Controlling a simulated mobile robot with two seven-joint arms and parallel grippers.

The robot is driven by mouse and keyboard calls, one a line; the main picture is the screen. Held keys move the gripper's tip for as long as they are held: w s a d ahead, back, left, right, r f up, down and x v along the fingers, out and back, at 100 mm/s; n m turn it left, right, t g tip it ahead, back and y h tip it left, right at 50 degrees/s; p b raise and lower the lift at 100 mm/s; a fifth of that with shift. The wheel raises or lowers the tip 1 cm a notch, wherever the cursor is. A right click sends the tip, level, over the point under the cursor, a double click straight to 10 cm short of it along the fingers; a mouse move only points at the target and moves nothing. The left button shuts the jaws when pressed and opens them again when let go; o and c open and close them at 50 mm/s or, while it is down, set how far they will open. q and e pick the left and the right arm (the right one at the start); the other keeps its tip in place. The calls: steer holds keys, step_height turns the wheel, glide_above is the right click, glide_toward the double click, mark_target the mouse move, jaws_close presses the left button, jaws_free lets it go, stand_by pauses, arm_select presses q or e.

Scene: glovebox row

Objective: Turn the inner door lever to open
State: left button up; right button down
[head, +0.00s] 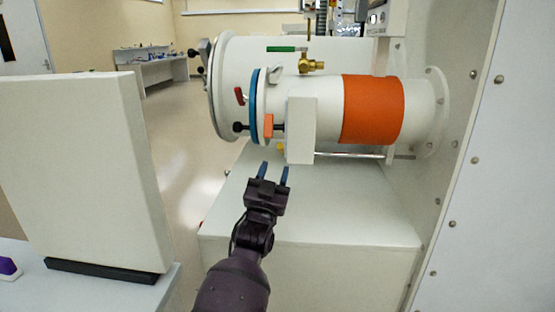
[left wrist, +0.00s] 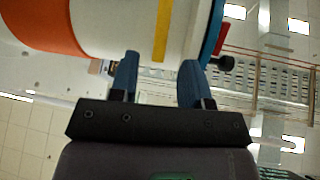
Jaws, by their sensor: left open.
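A small white antechamber cylinder (head: 318,95) with a blue ring (head: 258,105) at its left end lies sideways. A red lever (head: 240,96) sticks out left of the ring, and a black knob (head: 240,127) on a rod with an orange block (head: 268,125) sits below it; I cannot tell which is the inner door lever. In the left wrist view the blue ring (left wrist: 212,35), red part (left wrist: 217,14) and black knob (left wrist: 226,62) show at upper right. My left gripper (head: 274,172) is open and empty, below the cylinder; it also shows in the left wrist view (left wrist: 160,66). My right gripper is out of view.
A larger white cylinder (head: 228,88) lies behind. A green-handled brass valve (head: 312,65) stands on top, and an orange band (head: 372,109) wraps the cylinder. A white box (head: 301,130) is in front. A white cabinet (head: 320,210) lies below; a white panel (head: 75,170) stands left.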

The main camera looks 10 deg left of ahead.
arm_select(q)
steer(key=v, duration=0.4)
steer(key=shift+s, duration=0.1)
steer(key=shift+f, duration=0.1)
stand_by(0.6)
